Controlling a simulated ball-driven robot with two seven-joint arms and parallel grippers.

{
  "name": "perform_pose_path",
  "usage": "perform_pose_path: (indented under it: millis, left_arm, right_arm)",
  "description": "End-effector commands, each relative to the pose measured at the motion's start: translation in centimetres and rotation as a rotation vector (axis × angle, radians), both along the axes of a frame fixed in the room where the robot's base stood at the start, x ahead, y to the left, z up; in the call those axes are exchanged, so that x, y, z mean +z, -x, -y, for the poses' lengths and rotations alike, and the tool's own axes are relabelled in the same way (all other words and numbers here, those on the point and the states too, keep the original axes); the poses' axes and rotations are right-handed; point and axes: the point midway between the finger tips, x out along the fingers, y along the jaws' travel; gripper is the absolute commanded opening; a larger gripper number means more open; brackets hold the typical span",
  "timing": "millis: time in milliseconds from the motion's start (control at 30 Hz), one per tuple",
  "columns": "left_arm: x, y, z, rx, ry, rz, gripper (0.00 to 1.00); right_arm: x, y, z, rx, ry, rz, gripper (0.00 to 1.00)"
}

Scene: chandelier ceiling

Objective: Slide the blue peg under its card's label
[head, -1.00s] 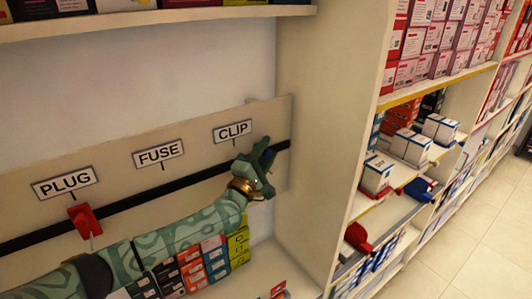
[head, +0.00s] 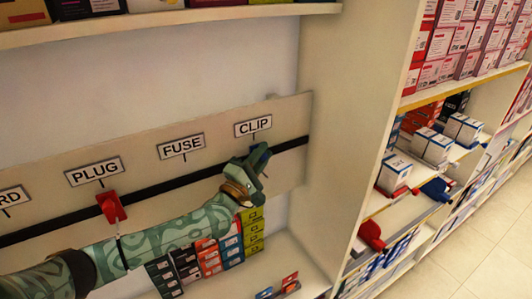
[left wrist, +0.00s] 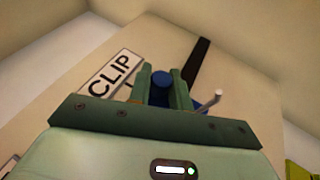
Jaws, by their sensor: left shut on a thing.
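My left gripper (head: 256,160) is at the black rail (head: 160,188), just under the CLIP label (head: 253,126). In the left wrist view my left gripper (left wrist: 161,88) is shut on the blue peg (left wrist: 162,78), whose round blue top shows between the fingers. A pale prong (left wrist: 211,100) sticks out to the right there. The CLIP label (left wrist: 112,73) is left of the fingers. In the head view the fingers mostly hide the peg. The FUSE label (head: 181,146) and PLUG label (head: 94,172) are farther left. My right gripper is not in view.
A red peg (head: 111,207) sits on the rail under PLUG. Small red and blue cards (head: 289,281) stand on the lower shelf near several stacked boxes (head: 251,228). An upright cream panel (head: 340,130) closes the bay on the right.

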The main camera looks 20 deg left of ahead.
Motion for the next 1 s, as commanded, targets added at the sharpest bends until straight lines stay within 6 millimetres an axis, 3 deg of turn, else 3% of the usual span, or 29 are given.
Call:
perform_pose_path:
  millis: [33,67,133,433,567,1000]
  left_arm:
    - [-0.2,0.0,0.0,0.000,-0.002,-0.003,0.00]
    - [-0.2,0.0,0.0,0.000,-0.002,-0.003,0.26]
    - [-0.2,0.0,0.0,0.000,-0.002,-0.003,0.42]
    - [-0.2,0.1,0.0,0.000,-0.001,-0.002,0.42]
    - [-0.8,1.3,-0.3,-0.001,-0.001,-0.004,0.42]
    - [-5.0,11.5,-2.9,-0.001,-0.003,-0.006,0.42]
  right_arm:
    - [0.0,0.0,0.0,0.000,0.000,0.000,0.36]
    - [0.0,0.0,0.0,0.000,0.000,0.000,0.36]
    - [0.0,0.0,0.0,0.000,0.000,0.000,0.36]
    - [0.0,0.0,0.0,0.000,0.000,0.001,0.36]
    - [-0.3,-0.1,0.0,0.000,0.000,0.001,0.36]
    - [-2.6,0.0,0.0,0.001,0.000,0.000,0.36]
